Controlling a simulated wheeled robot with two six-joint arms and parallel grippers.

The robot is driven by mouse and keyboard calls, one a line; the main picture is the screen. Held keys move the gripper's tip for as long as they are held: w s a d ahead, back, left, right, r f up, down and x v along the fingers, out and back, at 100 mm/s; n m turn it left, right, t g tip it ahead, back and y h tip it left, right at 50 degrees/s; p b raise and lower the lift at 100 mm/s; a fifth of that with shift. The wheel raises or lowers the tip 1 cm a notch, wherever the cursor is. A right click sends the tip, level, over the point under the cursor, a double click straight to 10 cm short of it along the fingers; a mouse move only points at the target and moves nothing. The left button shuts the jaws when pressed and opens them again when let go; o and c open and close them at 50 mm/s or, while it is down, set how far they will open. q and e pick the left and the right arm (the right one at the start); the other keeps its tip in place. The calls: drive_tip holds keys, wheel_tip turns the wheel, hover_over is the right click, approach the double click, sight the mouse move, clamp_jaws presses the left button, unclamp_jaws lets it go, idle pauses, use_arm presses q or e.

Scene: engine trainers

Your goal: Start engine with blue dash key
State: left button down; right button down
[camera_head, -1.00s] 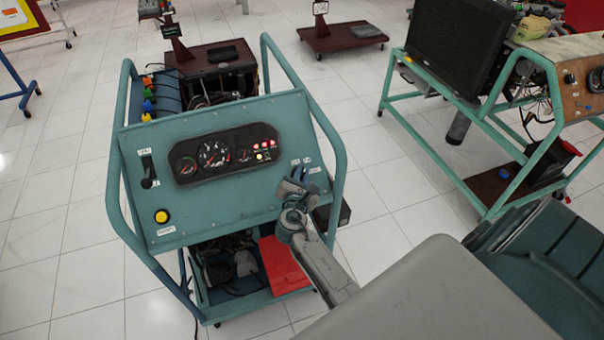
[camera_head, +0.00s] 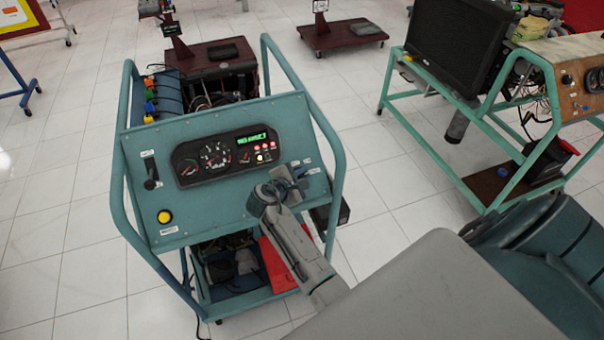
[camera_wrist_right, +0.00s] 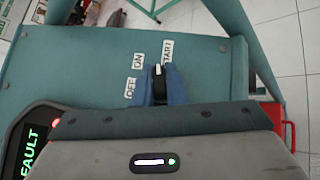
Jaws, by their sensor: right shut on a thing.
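The engine trainer's teal panel (camera_head: 225,205) stands ahead of me with a dark gauge cluster (camera_head: 210,170) in it. The cluster shows green text and several red lights. My left gripper is not in view.
A black lever (camera_head: 151,172) and a yellow button (camera_head: 164,216) sit on the panel's left. Teal tube rails (camera_head: 335,190) border the panel, close to my right arm. A red box (camera_head: 279,262) lies below. Another trainer with a black radiator (camera_head: 455,45) stands at right.

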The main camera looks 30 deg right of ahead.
drive_tip(key=shift+f, duration=0.1)
idle(0.4)
drive_tip(key=c, duration=1.5)
unclamp_jaws()
